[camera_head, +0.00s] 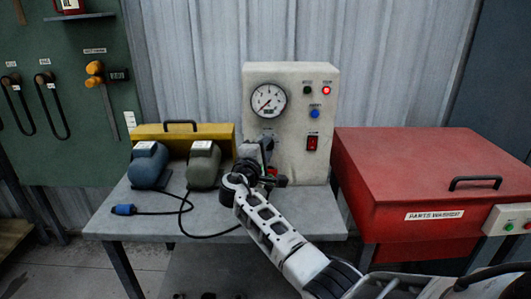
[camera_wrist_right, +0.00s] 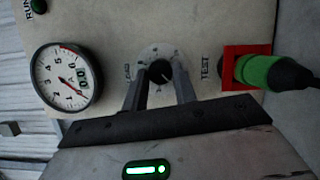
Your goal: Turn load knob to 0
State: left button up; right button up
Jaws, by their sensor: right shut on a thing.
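The load knob (camera_wrist_right: 160,73) is a small dark knob on a round pale dial plate, with "LOAD" printed beside it in the right wrist view. My right gripper (camera_head: 263,148) is at the panel of the cream test box (camera_head: 302,155), with one finger on each side of the knob, shut on it. The gripper mostly hides the knob in the head view. The knob's pointer and the dial figures are too small and dark to read. My left gripper is not in view.
A round gauge (camera_head: 268,101) sits above the knob; its needle points lower left in the head view. A green plug (camera_wrist_right: 262,72) sits in the red TEST socket. Two motors (camera_head: 148,164) (camera_head: 203,164) stand left on the grey table (camera_head: 125,222). A red parts washer (camera_head: 420,175) stands right.

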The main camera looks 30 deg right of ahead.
jog(key=shift+n, duration=0.4)
jog(key=o, duration=1)
jog(key=shift+c, duration=0.2)
jog(key=b+v, duration=0.1)
jog(key=v, duration=1.5)
jog(key=shift+f, duration=0.3)
jog(key=shift+d, duration=0.1)
